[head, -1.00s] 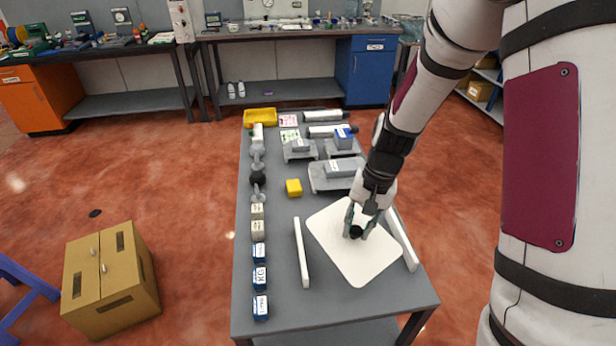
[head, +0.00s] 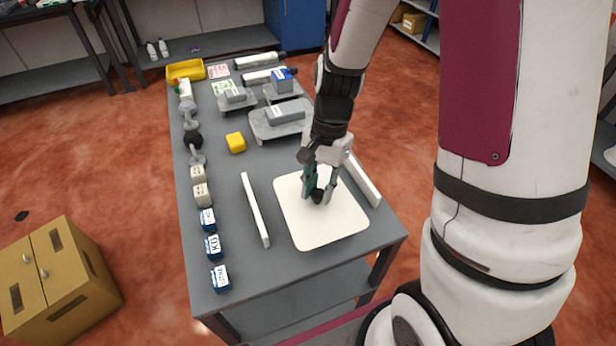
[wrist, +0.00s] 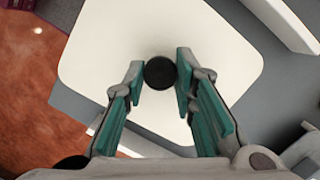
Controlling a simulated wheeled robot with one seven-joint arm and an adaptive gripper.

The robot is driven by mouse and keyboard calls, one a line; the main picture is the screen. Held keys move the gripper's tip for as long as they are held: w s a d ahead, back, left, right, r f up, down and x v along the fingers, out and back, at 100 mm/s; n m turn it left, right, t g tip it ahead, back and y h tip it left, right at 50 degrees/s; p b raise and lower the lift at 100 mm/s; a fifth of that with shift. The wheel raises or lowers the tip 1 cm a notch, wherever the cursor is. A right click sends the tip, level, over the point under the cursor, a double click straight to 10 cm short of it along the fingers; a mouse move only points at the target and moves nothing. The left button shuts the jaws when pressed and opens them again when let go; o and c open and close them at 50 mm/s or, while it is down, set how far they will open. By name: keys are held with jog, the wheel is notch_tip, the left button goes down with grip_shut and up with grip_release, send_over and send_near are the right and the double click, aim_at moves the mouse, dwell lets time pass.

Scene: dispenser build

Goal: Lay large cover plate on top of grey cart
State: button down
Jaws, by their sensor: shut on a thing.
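The large cover plate (head: 325,225) is a flat, white, rounded square with a black knob (wrist: 160,73) at its middle. My gripper (head: 318,195) is shut on this knob from above, and the wrist view shows green finger pads on either side of it. The plate (wrist: 160,30) lies flat at the near end of the grey table (head: 230,280), between two white bars. I cannot tell whether it touches the tabletop or hangs just above it. Nothing stands out clearly as a separate grey cart; the table itself is grey with a lower shelf.
White bars lie left (head: 256,210) and right (head: 362,180) of the plate. A yellow block (head: 236,143), grey platforms with parts (head: 270,127) and a yellow tray (head: 186,70) lie farther back. Blue boxes (head: 213,246) line the left edge. A tan cabinet (head: 60,270) stands on the floor.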

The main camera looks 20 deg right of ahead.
jog(key=w, duration=0.6)
jog(key=shift+d+f, duration=0.3)
jog(key=shift+f, duration=0.05)
jog(key=shift+w+d+x, duration=0.1)
jog(key=shift+d+x, duration=0.05)
jog(key=shift+x, duration=0.7)
jog(key=shift+w+d+x, duration=0.1)
jog(key=shift+d+x, duration=0.05)
jog(key=shift+x, duration=0.65)
jog(key=shift+f, duration=0.25)
jog(key=c, duration=1.4)
grip_release()
jog(key=shift+o, duration=0.4)
jog(key=shift+r, duration=0.15)
